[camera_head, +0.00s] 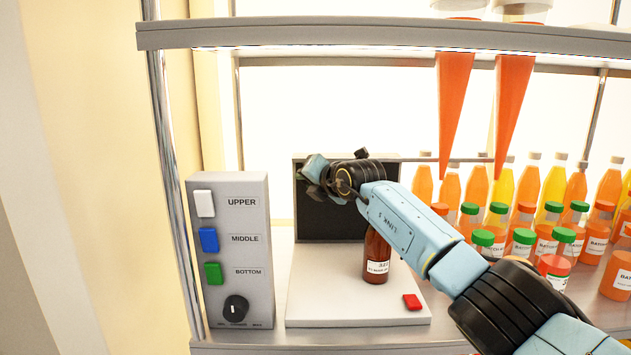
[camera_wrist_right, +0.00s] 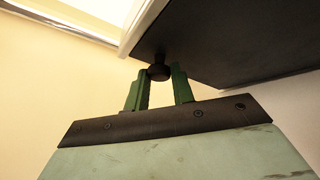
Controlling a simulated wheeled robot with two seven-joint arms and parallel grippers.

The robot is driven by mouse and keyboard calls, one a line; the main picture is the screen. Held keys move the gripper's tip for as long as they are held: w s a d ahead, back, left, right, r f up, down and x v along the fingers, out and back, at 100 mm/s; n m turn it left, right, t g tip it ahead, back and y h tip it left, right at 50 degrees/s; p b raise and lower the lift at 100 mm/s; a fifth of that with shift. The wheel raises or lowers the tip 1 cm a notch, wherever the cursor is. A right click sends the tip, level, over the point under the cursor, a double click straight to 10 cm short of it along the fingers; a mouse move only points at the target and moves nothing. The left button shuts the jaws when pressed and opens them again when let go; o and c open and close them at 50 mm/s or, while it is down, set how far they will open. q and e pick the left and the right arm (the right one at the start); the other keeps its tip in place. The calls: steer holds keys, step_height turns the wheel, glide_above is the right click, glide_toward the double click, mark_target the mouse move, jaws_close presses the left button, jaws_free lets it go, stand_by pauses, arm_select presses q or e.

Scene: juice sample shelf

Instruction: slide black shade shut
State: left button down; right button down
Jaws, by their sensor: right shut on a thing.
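The black shade (camera_head: 328,222) is a dark flat panel at the back of the light pedestal, partly covered by my right arm. In the right wrist view its dark face (camera_wrist_right: 225,45) fills the upper right, with a small round black knob (camera_wrist_right: 158,73) at its edge. My right gripper (camera_head: 310,178) is in front of the shade's upper left part. In the wrist view its green fingers (camera_wrist_right: 160,82) are closed on the knob, one on each side. In the head view the knob is hidden by the gripper. My left gripper is out of view.
A brown-red bottle (camera_head: 377,258) stands on the pedestal (camera_head: 340,310) under my right arm, near a red button (camera_head: 412,301). A grey switch box (camera_head: 258,255) stands left. Several orange juice bottles crowd the right. A shelf board (camera_head: 350,35) spans above, with orange cones hanging.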

steer(key=shift+a+r, duration=0.15)
steer(key=shift+a, duration=0.05)
steer(key=c, duration=1.5)
jaws_free()
steer(key=o, duration=0.3)
steer(key=shift+a, duration=0.2)
steer(key=shift+d, duration=0.15)
steer(key=shift+s+d, duration=0.1)
steer(key=b+v, duration=0.4)
steer(key=v, duration=0.9)
steer(key=shift+s, duration=0.1)
